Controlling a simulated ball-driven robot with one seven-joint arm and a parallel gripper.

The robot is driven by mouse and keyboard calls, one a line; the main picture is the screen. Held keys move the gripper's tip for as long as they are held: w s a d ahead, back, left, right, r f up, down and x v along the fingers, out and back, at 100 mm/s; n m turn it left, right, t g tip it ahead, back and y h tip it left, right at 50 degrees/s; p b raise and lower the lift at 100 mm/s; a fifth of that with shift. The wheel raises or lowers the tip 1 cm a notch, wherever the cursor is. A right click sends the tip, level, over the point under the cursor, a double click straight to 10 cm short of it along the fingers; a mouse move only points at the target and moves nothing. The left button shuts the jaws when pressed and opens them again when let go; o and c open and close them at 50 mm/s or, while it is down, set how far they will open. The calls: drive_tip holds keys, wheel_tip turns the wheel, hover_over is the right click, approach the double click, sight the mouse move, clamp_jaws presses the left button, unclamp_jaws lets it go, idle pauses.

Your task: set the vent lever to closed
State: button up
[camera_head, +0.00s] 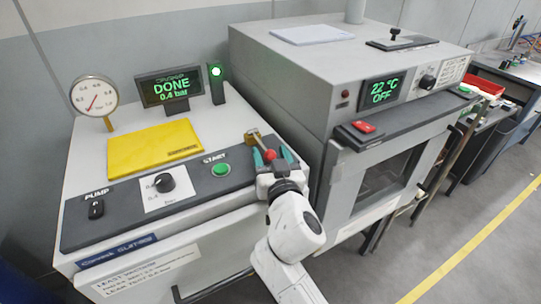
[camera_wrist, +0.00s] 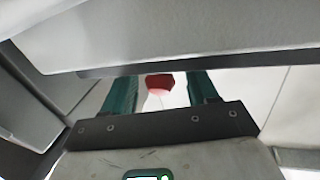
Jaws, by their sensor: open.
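The vent lever's red knob (camera_head: 270,155) stands at the right end of the dark control panel, beside a brass-coloured fitting (camera_head: 253,136). My gripper (camera_head: 272,152) is open, with one teal finger on each side of the red knob. In the wrist view the red knob (camera_wrist: 159,81) shows between the two fingers of my gripper (camera_wrist: 162,84), with a visible gap on each side. Part of the lever and its position markings are hidden by my gripper, so I cannot tell the lever's setting.
The display (camera_head: 170,88) reads DONE, 0.4 bar, with a green lamp (camera_head: 216,72) lit beside it. The panel also holds a green START button (camera_head: 221,170), a knob (camera_head: 164,182) and a PUMP switch (camera_head: 96,208). A grey oven (camera_head: 300,75) stands close on the right.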

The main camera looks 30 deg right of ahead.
clamp_jaws()
idle(0.3)
idle(0.4)
